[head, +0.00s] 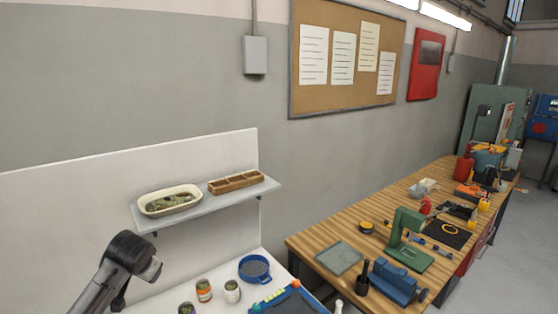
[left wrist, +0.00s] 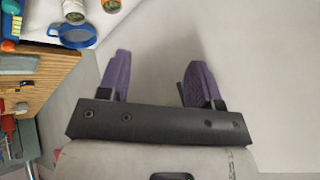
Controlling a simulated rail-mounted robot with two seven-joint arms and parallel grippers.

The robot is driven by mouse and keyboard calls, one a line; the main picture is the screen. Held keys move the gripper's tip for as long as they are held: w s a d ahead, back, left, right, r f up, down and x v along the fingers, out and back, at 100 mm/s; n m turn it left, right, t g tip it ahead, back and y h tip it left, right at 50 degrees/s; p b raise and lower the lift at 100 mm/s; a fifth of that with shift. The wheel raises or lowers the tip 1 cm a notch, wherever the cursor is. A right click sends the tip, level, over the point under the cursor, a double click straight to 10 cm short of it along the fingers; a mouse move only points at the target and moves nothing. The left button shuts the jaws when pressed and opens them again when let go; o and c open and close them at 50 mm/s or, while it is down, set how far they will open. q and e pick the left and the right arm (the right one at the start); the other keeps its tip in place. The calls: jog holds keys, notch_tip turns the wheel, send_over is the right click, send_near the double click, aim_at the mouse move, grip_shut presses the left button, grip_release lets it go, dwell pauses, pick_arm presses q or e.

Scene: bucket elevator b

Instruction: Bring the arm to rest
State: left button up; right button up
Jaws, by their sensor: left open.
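My left arm (head: 118,262) rises from the lower left of the head view and bends over the white worktop. In the left wrist view my left gripper (left wrist: 157,68) has its two purple fingers wide apart, with nothing between them. Pale, blurred surface lies beyond the fingers. The fingertips cannot be made out in the head view. My right arm and gripper do not show.
A shelf (head: 225,203) holds an oval dish (head: 170,200) and a wooden divided box (head: 236,182). Several jars (head: 204,290) and a blue sieve (head: 254,268) stand on the worktop. A cluttered wooden bench (head: 318,245) is at right. The left wrist view also shows the sieve (left wrist: 80,41).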

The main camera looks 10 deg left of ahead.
pick_arm(q)
jog(key=s+d+r+m+t, duration=0.2)
jog(key=d+t, duration=0.1)
jog(key=d, duration=0.7)
jog(key=s+d+f+m+t+h, duration=0.25)
jog(key=s+d+f, duration=0.25)
jog(key=s+d, duration=0.5)
jog(key=s+d+f+n+g+h, duration=0.1)
jog(key=s+d+f+g, duration=0.3)
jog(key=s+f, duration=0.9)
jog(key=s+d+f+n+g+h, duration=0.1)
jog(key=s+d+f+n+g, duration=0.2)
jog(key=s+f, duration=0.95)
jog(key=s+r+m+p, duration=0.1)
jog(key=s+r+p, duration=0.2)
jog(key=r+p, duration=1.6)
notch_tip(320, 180, up, 4)
jog(key=shift+s+d, duration=0.15)
jog(key=shift+d, duration=0.15)
